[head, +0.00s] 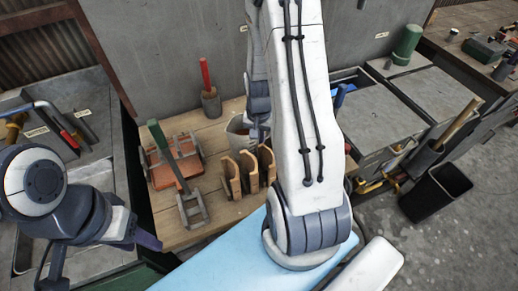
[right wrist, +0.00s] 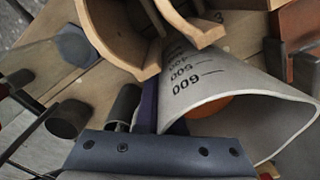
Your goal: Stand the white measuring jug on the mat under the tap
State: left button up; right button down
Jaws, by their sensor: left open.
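The white measuring jug (head: 238,136) stands on the wooden table, partly hidden behind my right arm in the head view. In the right wrist view the jug (right wrist: 235,100) is close, with its rim and the marks 400, 500 and 600 showing. My right gripper (right wrist: 150,130) is right at the jug's wall; a dark finger shows beside it, but whether it grips cannot be told. My left gripper (head: 100,252) is open and empty at the lower left, away from the jug.
Brown curved pieces (head: 248,172) stand just in front of the jug. A reddish block (head: 175,163) with grey metal parts and a green-handled tool (head: 168,155) lie left of them. A grey pot with a red stick (head: 211,102) stands behind. A black bin (head: 435,192) is at right.

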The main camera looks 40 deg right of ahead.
jog(key=shift+f, duration=1.95)
jog(key=shift+f, duration=0.1)
jog(key=c, duration=1)
grip_release()
notch_tip(320, 180, up, 12)
jog(key=shift+a+r+b, duration=0.1)
jog(key=shift+r+b, duration=0.05)
jog(key=shift+b, duration=0.35)
